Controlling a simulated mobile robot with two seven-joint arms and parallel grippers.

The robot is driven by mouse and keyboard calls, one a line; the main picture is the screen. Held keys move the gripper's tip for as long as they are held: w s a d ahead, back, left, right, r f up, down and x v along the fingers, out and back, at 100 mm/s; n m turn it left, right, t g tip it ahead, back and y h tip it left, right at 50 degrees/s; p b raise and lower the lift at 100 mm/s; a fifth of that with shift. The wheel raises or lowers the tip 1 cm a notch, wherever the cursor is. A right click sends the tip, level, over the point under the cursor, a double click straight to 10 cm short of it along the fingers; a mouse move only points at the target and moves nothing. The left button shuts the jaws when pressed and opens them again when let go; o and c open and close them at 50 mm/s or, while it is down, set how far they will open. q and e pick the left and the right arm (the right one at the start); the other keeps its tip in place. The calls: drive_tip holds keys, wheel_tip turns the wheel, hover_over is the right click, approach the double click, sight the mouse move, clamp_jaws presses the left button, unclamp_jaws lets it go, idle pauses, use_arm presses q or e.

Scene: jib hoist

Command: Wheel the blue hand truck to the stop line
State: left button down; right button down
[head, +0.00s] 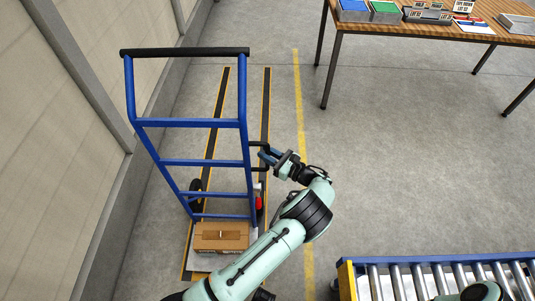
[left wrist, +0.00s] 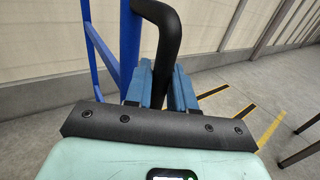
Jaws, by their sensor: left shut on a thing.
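The blue hand truck (head: 188,162) stands at the left in the head view, with a black top bar. A brown cardboard box (head: 221,237) sits low on it. A black side grip (head: 257,169) sticks out from its right rail. My left gripper (head: 268,155) is shut on this grip; in the left wrist view the black curved grip (left wrist: 167,35) passes between the blue fingers (left wrist: 160,85). Two black stripes with yellow edges (head: 265,105) run along the floor by the truck. I cannot tell a crosswise stop line. My right gripper is out of view.
A beige wall (head: 85,90) runs close along the truck's left side. A yellow floor line (head: 300,110) lies to the right. A wooden table (head: 450,29) with boxes stands at top right, a roller conveyor (head: 440,262) at bottom right. Open floor lies between them.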

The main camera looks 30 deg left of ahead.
use_arm(q)
drive_tip(key=shift+s+d+f, duration=0.2)
drive_tip(key=shift+s, duration=0.15)
drive_tip(key=c, duration=1.1)
unclamp_jaws()
drive_tip(key=shift+s, duration=0.1)
drive_tip(key=shift+d+r, duration=0.1)
drive_tip(key=shift+r, duration=0.05)
drive_tip(key=s+d+b, duration=0.1)
drive_tip(key=d, duration=1.2)
drive_tip(key=shift+d, duration=0.2)
drive_tip(key=shift+s, duration=0.1)
